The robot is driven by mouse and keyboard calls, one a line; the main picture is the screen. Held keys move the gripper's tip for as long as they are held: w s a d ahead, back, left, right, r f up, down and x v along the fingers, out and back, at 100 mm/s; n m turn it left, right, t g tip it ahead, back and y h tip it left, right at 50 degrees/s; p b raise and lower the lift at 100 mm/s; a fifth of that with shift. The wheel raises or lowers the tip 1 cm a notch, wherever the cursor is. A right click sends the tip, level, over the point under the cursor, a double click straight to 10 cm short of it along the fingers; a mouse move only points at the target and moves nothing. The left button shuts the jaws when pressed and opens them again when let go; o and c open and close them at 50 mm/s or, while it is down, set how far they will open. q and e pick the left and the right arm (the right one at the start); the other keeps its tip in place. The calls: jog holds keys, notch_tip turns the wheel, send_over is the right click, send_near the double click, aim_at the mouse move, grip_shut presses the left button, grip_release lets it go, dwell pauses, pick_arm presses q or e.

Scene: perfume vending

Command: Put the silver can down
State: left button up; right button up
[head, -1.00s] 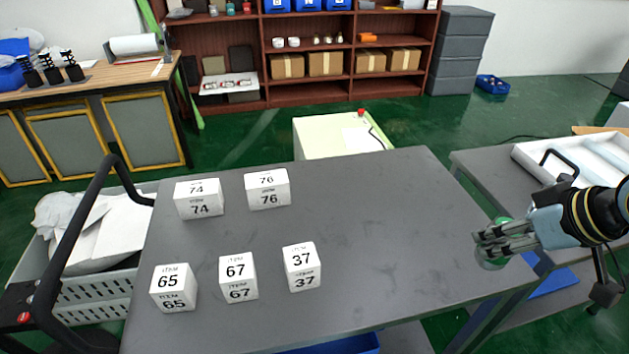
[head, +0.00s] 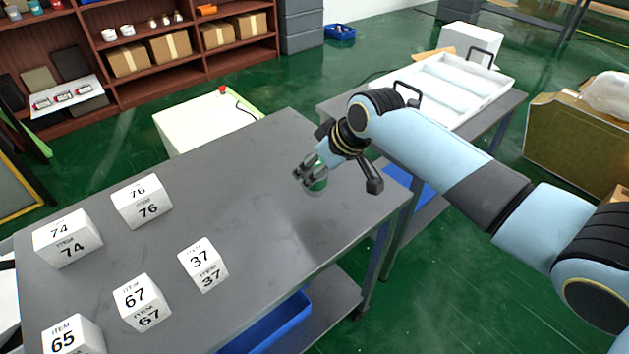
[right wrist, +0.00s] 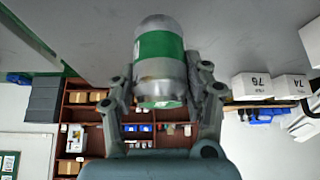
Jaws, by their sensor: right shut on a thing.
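The silver can (right wrist: 160,62) has a wide green band and sits between the fingers of my right gripper (right wrist: 163,95) in the right wrist view. In the head view the can (head: 317,186) shows as a small green and silver piece, partly hidden by my right gripper (head: 311,178). The gripper is shut on it over the right part of the grey table (head: 270,170). I cannot tell whether the can touches the tabletop. My left gripper is not in view.
White numbered boxes, such as box 37 (head: 203,265) and box 76 (head: 142,201), stand on the left part of the table. The tabletop between them and the can is clear. A white tray (head: 455,85) lies on a second table behind my right arm.

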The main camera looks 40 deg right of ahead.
jog(key=shift+f, duration=2)
jog(key=shift+f, duration=0.15)
jog(key=o, duration=1.3)
